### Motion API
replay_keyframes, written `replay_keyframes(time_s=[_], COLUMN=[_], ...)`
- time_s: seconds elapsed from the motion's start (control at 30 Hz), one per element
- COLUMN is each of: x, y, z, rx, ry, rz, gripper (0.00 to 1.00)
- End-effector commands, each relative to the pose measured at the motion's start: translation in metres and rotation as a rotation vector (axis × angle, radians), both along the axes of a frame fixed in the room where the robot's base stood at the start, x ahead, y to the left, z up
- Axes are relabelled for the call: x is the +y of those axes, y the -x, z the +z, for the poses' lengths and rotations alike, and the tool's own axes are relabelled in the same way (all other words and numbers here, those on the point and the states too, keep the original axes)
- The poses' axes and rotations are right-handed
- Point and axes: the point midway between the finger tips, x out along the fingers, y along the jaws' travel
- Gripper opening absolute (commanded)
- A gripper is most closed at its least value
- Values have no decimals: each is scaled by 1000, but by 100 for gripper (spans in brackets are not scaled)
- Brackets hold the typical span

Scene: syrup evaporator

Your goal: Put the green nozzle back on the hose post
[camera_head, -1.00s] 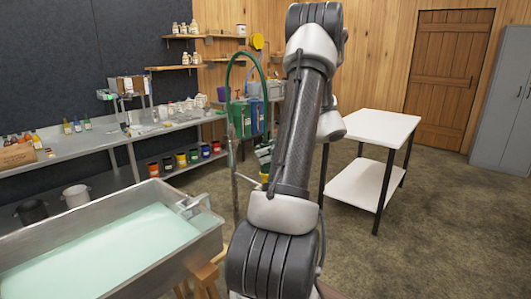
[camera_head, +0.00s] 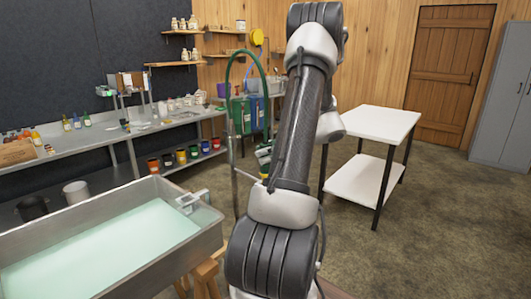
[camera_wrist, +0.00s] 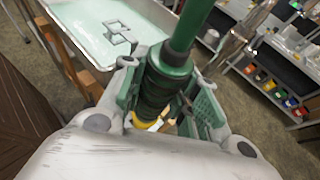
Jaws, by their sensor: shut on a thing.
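The green nozzle (camera_wrist: 168,75) is between the fingers of my gripper (camera_wrist: 171,98) in the wrist view. My gripper is shut on its dark green ribbed body. A green hose (camera_wrist: 190,25) runs up from it, and a yellow part shows below the grip. In the head view the green hose (camera_head: 249,56) arches beside a thin metal post (camera_head: 233,165), left of my arm. My arm hides most of the gripper and nozzle there. I cannot see the post's holder clearly.
A steel pan of pale green liquid (camera_head: 218,240) stands at front left. A long bench (camera_head: 95,140) with bottles and paint pots runs along the back wall. A white table (camera_head: 375,122) stands right of my arm. The floor at right is open.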

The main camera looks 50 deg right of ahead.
Motion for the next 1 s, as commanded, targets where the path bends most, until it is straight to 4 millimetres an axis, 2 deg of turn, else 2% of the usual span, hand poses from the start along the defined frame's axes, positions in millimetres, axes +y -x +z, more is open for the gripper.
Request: replay_keyframes(time_s=[1.0], x=[0], y=[0], z=[-12], rx=[-1], ry=[1], rz=[-1], gripper=[0])
